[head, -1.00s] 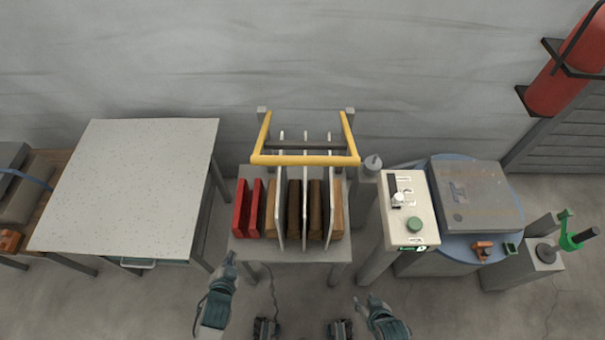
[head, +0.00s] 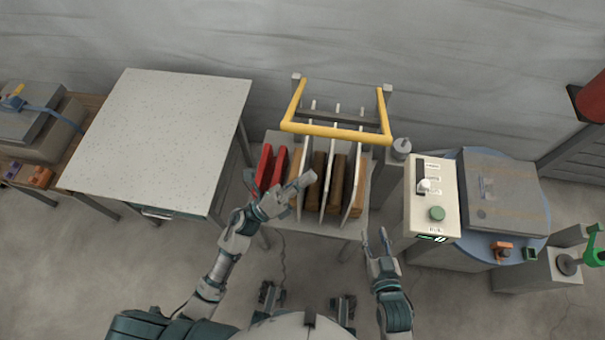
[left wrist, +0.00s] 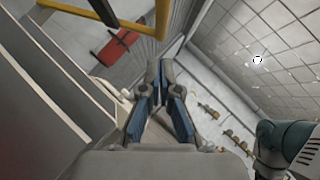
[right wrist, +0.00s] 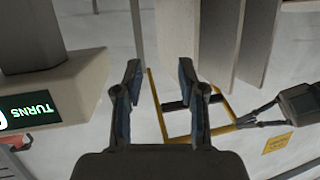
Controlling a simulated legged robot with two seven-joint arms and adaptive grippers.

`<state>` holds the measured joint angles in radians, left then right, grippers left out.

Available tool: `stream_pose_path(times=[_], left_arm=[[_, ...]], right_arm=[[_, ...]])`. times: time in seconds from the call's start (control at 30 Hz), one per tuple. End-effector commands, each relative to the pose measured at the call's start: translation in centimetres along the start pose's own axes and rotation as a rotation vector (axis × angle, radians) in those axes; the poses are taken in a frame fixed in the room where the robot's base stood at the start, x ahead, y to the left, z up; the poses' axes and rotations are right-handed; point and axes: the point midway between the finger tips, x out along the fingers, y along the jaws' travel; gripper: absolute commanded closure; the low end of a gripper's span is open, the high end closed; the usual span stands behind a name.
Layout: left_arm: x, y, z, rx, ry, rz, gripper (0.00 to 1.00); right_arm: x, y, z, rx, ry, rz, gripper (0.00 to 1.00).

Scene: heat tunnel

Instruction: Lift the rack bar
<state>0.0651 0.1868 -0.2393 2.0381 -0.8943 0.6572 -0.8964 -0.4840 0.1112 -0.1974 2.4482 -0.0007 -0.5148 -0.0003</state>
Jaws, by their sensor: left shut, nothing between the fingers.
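The yellow U-shaped rack bar (head: 335,131) stands raised over the back of the rack, joined to grey posts at its two ends. It also crosses the upper part of the left wrist view (left wrist: 130,22). My left gripper (head: 307,178) appears over the front of the rack, below and left of the bar, apart from it. Its fingertips (left wrist: 159,63) meet with nothing between them. My right gripper (head: 373,232) is open and empty in front of the rack's right side, below the bar; its spread fingers also show in the right wrist view (right wrist: 159,66).
The rack (head: 285,225) holds red and brown slabs between upright pale dividers (head: 329,185). A control box (head: 432,195) with a green button stands close on the right, beside a blue round table (head: 462,245). A speckled table (head: 160,135) stands left. Floor in front is clear.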

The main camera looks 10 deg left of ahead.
Motion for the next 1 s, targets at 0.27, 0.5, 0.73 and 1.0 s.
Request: stream_pose_path(times=[0.27, 0.5, 0.73, 1.0], left_arm=[[6.2, -0.2, 0.2, 0.0, -0.002, -0.004, 1.0], [8.7, -0.1, 2.2, 0.0, -0.002, -0.001, 1.0], [9.3, 0.0, 2.9, -0.002, -0.002, 0.001, 1.0], [9.3, 0.0, 3.0, -0.002, -0.004, 0.002, 1.0]], right_arm=[[-0.7, 0.3, 1.6, -0.004, -0.118, 0.008, 0.6], [-1.3, 0.6, 3.0, -0.005, -0.205, 0.014, 0.6], [-1.5, 0.6, 3.5, -0.005, -0.232, 0.016, 0.6], [-1.4, 0.7, 3.5, -0.005, -0.233, 0.016, 0.6]])
